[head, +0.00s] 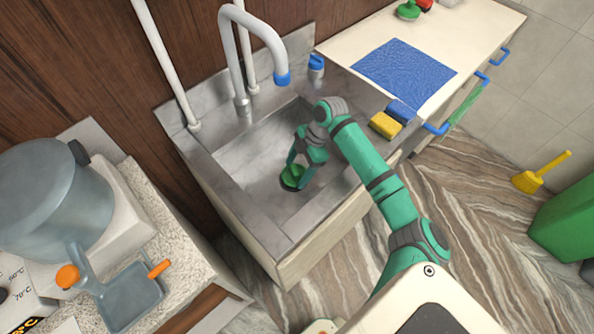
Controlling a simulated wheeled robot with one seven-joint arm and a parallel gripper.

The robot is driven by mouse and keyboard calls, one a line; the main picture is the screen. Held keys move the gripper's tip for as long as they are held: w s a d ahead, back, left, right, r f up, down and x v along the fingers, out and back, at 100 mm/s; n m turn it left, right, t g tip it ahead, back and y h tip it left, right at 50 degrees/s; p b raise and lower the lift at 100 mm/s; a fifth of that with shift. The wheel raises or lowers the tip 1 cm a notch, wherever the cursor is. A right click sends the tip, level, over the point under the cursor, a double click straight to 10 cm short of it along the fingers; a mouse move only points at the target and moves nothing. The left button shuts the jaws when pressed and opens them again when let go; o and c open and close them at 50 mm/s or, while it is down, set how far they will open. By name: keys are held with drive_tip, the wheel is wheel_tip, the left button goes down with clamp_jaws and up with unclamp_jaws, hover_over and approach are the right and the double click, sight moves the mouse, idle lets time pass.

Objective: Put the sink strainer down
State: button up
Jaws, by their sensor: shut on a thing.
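The sink strainer (291,180) is a small round green piece in the head view, low inside the grey metal sink basin (245,165). My gripper (299,172) reaches down into the basin from the right and is shut on the strainer. The fingers cover part of it. I cannot tell whether the strainer touches the basin floor or hangs just above it. The drain does not show clearly.
A white tap (245,45) with a blue tip arches over the basin. A yellow sponge (385,125) and a blue one (401,111) lie at the right counter's edge, beside a blue cloth (403,76). A big pot (50,195) stands left. The basin's left part is clear.

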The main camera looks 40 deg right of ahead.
drive_tip(key=shift+w+a+f, duration=0.1)
drive_tip(key=shift+a+f, duration=0.15)
drive_tip(key=shift+f, duration=0.4)
drive_tip(key=shift+f, duration=0.1)
drive_tip(key=o, duration=1.1)
drive_tip(key=shift+o, duration=0.2)
drive_tip(key=v, duration=1.2)
